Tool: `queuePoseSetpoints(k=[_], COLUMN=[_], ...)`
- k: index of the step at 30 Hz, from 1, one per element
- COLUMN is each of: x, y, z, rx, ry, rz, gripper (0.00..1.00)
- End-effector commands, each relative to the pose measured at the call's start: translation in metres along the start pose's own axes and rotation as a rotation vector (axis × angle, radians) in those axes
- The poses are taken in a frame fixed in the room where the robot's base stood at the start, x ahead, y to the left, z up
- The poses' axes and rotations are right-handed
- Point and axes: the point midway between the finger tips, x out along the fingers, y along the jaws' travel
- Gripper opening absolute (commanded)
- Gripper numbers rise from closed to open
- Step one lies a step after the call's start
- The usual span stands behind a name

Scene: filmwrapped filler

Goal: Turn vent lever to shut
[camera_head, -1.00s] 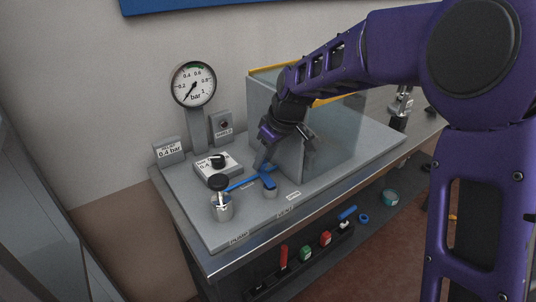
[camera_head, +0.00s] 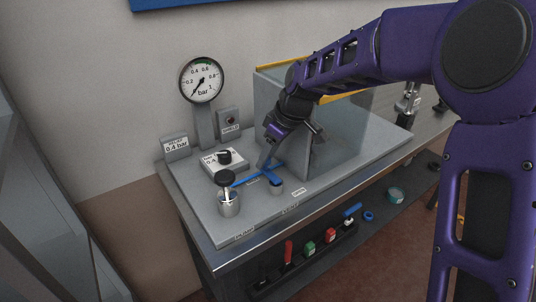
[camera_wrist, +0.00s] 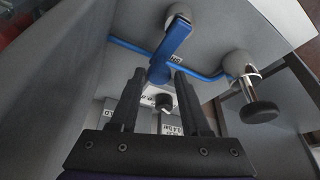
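The vent lever (camera_head: 272,173) is a thick blue bar above a pale round valve body (camera_head: 277,188) on the grey bench plate. In the wrist view the lever (camera_wrist: 174,38) runs from a round white cap down toward my fingertips. Thin blue tubing (camera_wrist: 207,76) extends to both sides behind it. My gripper (camera_head: 265,163) points down at the lever from behind. In the wrist view its two dark fingers (camera_wrist: 159,82) stand apart, with the lever's near end at the gap between the tips. I cannot tell whether they touch it.
A clear box (camera_head: 330,135) with a yellow rim stands close behind my gripper. A pressure gauge (camera_head: 202,80), a knob box (camera_head: 225,160) and a black-topped metal cylinder (camera_head: 228,204) stand to the left. Colored items (camera_head: 309,248) sit on the lower shelf. The plate's front right is clear.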

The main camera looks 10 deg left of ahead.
Motion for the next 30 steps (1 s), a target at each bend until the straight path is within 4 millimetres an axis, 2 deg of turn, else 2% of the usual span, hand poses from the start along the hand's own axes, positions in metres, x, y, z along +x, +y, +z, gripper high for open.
queuePoseSetpoints(k=[9, 14, 30], x=[-0.002, -0.018, -0.143], y=[0.000, 0.001, 0.001], z=[0.000, -0.001, -0.001], rx=[0.001, 0.001, 0.001], ry=[0.000, 0.001, 0.002], rz=[0.001, 0.004, 0.005], gripper=[0.48, 0.48, 0.48])
